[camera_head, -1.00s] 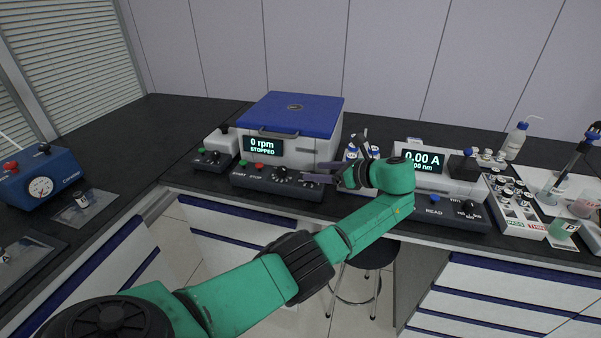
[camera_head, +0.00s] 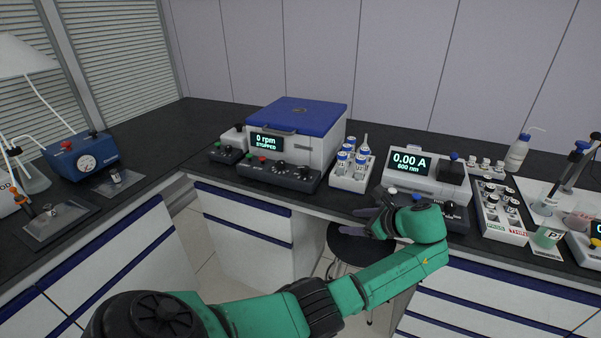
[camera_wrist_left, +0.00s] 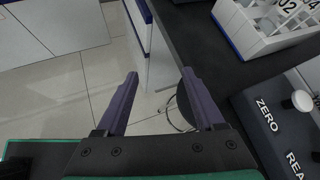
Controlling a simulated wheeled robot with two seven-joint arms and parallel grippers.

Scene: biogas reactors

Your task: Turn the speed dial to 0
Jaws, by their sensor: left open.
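The centrifuge (camera_head: 322,150) has a blue lid and a screen (camera_head: 266,142) reading "0 rpm STOPPED". Its dark front panel (camera_head: 262,175) carries a green button, a red button and dark knobs (camera_head: 281,165). Which knob is the speed dial, and where it points, is too small to tell. My left gripper (camera_head: 371,209) is open and empty, in front of the bench edge, right of and apart from the panel. The wrist view shows its two purple fingers (camera_wrist_left: 160,75) spread over the floor and bench edge. My right gripper is not in view.
A white vial rack (camera_head: 349,183) stands right of the centrifuge. Further right is a photometer (camera_head: 425,183) reading "0.00 A", close behind my left gripper. Its ZERO button shows in the wrist view (camera_wrist_left: 301,100). A stool (camera_head: 349,246) stands below the bench.

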